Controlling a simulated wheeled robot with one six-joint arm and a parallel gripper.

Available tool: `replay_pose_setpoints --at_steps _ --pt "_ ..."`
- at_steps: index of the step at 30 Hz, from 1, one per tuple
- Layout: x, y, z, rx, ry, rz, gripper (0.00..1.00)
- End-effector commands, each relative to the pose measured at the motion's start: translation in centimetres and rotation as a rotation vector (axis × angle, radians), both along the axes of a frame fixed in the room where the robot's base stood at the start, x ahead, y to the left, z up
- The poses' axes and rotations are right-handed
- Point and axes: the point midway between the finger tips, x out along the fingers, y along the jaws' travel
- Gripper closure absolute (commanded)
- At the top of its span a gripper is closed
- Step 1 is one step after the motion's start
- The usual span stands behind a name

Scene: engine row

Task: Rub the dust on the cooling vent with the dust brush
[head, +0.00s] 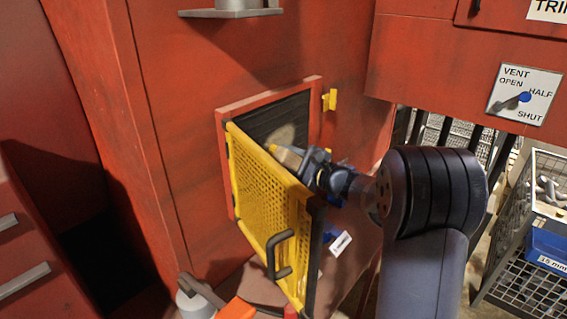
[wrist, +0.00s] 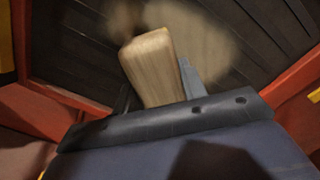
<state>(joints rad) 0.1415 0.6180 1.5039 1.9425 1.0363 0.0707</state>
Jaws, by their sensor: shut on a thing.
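The cooling vent (head: 262,118) is a dark slatted panel in a red frame, and its slats fill the top of the wrist view (wrist: 80,50). A pale tan dust patch (head: 284,134) lies on the slats; it also shows in the wrist view (wrist: 207,45). My gripper (head: 303,158) is at the vent opening, behind the open yellow door. It is shut on the dust brush, whose wooden body (wrist: 152,62) points at the slats and overlaps the dust patch in view. The bristles are hidden, and I cannot tell whether the brush touches the vent.
The yellow perforated door (head: 255,200) with a black handle (head: 279,256) stands open in front of my gripper, close to my arm. A yellow latch (head: 330,100) is right of the frame. A vent dial plate (head: 525,96) and a wire rack (head: 530,285) are at the right.

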Motion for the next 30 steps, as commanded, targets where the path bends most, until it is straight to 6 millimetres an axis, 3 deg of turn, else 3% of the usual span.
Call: replay_pose_setpoints --at_steps 30 --pt "4.8 -4.7 0.1 0.0 -0.002 -0.001 0.79"
